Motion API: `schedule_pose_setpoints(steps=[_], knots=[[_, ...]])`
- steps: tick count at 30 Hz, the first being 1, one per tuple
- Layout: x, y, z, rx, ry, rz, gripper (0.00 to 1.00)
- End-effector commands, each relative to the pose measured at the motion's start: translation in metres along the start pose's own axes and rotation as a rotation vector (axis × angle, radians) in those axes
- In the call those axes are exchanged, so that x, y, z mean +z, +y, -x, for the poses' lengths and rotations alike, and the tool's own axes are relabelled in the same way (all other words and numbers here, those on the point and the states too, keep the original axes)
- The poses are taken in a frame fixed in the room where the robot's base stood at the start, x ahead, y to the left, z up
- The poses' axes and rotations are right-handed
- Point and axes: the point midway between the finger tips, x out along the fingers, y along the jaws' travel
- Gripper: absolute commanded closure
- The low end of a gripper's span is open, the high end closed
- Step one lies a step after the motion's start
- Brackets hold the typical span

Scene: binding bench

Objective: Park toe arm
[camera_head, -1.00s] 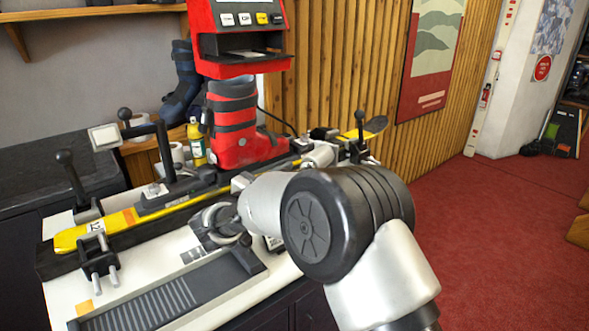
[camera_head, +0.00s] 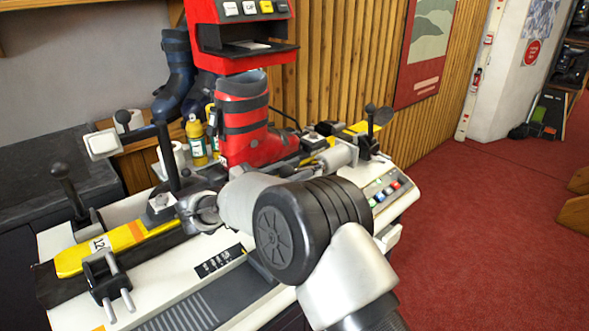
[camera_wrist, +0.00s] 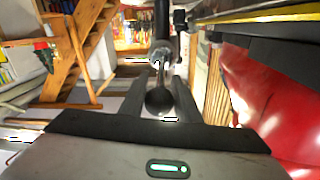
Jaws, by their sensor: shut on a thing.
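A dark swing arm with an upright post (camera_head: 166,155) stands over the yellow ski (camera_head: 125,237). Its upper bar reaches left to a white pad (camera_head: 103,143), with a black knob above. I take it to be the toe arm. My gripper (camera_head: 195,212) is low by the foot of this post, over the ski. In the wrist view, my gripper (camera_wrist: 159,104) is shut on a black ball knob (camera_wrist: 158,99) on a shaft. In the head view that knob is hidden, so I cannot tell which part it belongs to. The red boot (camera_head: 243,115) stands behind; it also shows in the wrist view (camera_wrist: 265,95).
A black clamp lever (camera_head: 68,185) rises at the bench's left, and another knobbed lever (camera_head: 371,122) at its right. A red machine (camera_head: 240,40) overhangs the boot. Bottles (camera_head: 196,142) stand behind the ski. The red floor (camera_head: 490,230) at right is open.

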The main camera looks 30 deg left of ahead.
Motion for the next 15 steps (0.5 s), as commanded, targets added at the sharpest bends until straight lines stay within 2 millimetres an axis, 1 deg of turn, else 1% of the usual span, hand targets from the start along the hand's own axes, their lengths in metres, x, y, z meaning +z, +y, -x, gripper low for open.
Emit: schedule_pose_setpoints(steps=[1,13,14,15], knots=[[-0.0027,-0.0018,-0.0006,-0.002,0.004,-0.004,1.00],[-0.0037,-0.0025,-0.0008,-0.002,0.006,-0.006,1.00],[-0.0038,-0.0026,-0.0008,-0.003,0.006,-0.006,0.69],[-0.0039,-0.0026,-0.0008,-0.003,0.006,-0.006,0.62]])
